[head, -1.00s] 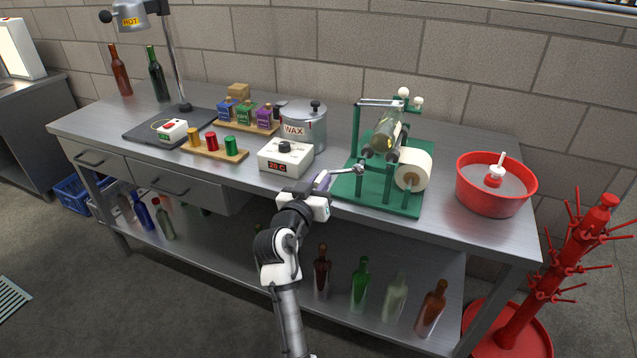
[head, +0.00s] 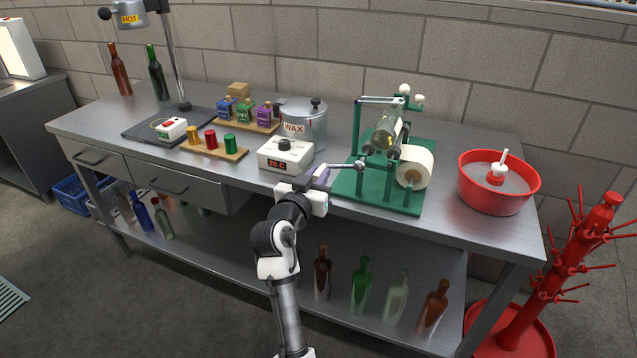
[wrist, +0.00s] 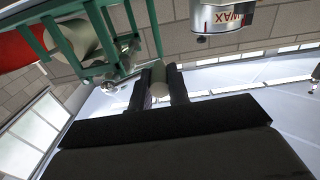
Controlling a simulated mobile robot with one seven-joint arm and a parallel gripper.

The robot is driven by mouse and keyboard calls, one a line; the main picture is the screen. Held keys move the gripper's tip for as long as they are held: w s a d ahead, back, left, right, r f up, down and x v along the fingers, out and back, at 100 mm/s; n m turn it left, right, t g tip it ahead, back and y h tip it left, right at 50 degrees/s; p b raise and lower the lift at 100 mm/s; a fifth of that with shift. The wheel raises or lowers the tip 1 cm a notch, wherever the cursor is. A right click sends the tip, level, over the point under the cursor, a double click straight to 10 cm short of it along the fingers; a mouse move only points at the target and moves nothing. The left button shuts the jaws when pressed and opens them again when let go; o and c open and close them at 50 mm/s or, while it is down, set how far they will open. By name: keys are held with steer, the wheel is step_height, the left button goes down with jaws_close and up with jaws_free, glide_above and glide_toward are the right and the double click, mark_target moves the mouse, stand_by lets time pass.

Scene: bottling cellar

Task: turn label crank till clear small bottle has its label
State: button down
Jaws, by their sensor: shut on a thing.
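The green label machine (head: 378,190) stands on the bench right of centre. The clear small bottle (head: 388,134) lies tilted on its rollers, a pale yellowish patch near one end; whether this is a label I cannot tell. A white label roll (head: 416,166) sits at the machine's right front. The crank arm (head: 346,165) reaches left from the machine to my gripper (head: 323,177). In the wrist view my gripper (wrist: 160,82) is shut on the pale crank handle (wrist: 159,88), one dark finger on each side. In the head view my gripper mostly hides the handle.
A white temperature box (head: 285,156) and a wax pot (head: 304,124) stand close left of my gripper. A red tub (head: 498,183) is at the bench's right end, a red bottle tree (head: 570,255) beyond it. Several bottles stand on the lower shelf.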

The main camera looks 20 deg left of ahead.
steer(key=r+m+b, duration=0.2)
steer(key=m+b, duration=0.1)
steer(key=shift+a+r, duration=0.15)
steer(key=shift+a, duration=0.05)
steer(key=r+m+b, duration=0.2)
steer(key=m+b, duration=0.1)
steer(key=m, duration=0.1)
steer(key=shift+d+r, duration=0.25)
steer(key=shift+r, duration=0.15)
steer(key=d+r+m+b, duration=0.5)
steer(key=d+m+b, duration=0.3)
steer(key=m, duration=0.8)
steer(key=shift+s+d+r+b, duration=0.15)
steer(key=shift+d+r+b, duration=0.15)
steer(key=shift+d, duration=0.7)
steer(key=c, duration=1.4)
jaws_free()
steer(key=shift+o, duration=0.3)
